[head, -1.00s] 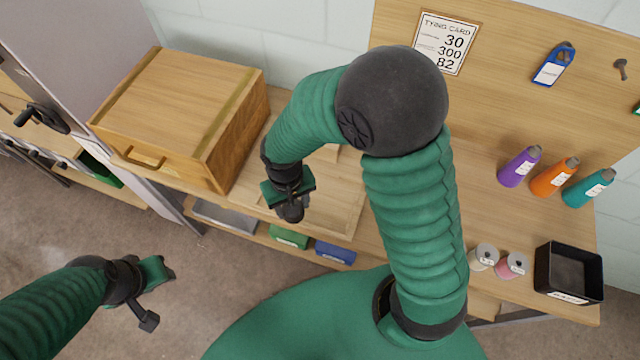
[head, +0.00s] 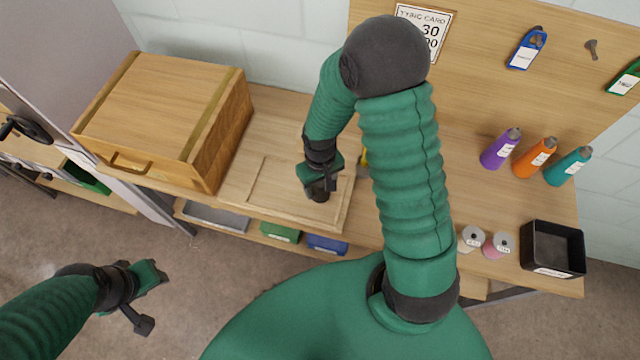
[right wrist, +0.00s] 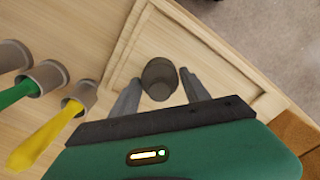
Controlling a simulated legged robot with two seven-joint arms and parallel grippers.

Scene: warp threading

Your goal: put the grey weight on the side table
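The grey weight (right wrist: 160,80) is a short dark cylinder between the two fingers of my right gripper (right wrist: 160,85) in the right wrist view. A narrow gap seems to show on each side of it, so the fingers look open around it. In the head view the weight (head: 320,190) shows under my right gripper (head: 321,180), over the framed wooden panel of the side table (head: 262,130). Whether its base touches the panel is hard to tell. My left gripper (head: 145,297) is open and empty over the floor at the lower left.
A wooden box (head: 160,105) stands left of the panel.

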